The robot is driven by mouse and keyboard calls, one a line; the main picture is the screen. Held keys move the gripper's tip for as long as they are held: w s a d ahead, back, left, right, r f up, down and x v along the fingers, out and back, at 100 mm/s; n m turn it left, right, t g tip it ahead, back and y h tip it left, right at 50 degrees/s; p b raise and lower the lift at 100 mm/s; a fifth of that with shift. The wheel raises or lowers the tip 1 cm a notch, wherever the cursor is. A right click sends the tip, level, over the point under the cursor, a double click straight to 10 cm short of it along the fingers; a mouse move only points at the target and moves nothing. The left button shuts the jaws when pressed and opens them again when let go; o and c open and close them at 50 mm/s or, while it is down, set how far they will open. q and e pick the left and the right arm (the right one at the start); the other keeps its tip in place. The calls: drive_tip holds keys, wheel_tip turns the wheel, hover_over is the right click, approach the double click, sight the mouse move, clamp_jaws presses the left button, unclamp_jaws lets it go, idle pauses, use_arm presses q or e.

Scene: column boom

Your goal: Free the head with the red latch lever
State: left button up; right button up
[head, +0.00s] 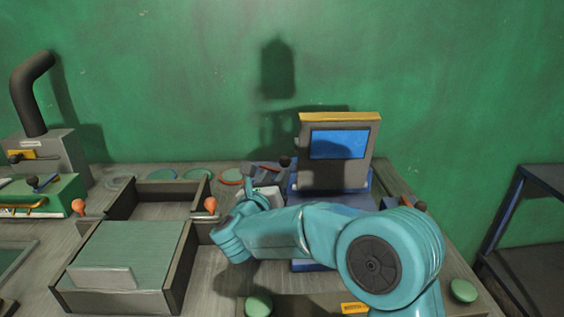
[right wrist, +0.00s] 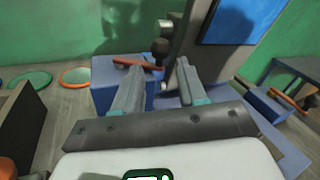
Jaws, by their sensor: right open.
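The head (head: 306,160) is a grey box with a yellow top and a blue screen, upright on a blue base. A red lever (head: 262,167) lies low at its left side, beside a dark ball knob (head: 285,161). In the right wrist view, the red lever (right wrist: 135,65) and dark knob (right wrist: 160,46) are just beyond the fingertips. My left gripper is not in view.
A tray with a green panel (head: 130,245) and orange-knobbed levers (head: 211,205) stands left of my arm. A green machine (head: 40,195) is at far left. Another reddish lever (right wrist: 285,98) is right of the head. A dark shelf (head: 530,180) stands at right.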

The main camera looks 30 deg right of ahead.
sight(283, 165)
drive_tip(key=p+x, duration=0.1)
drive_tip(key=x, duration=0.5)
drive_tip(key=shift+d, duration=0.2)
clamp_jaws()
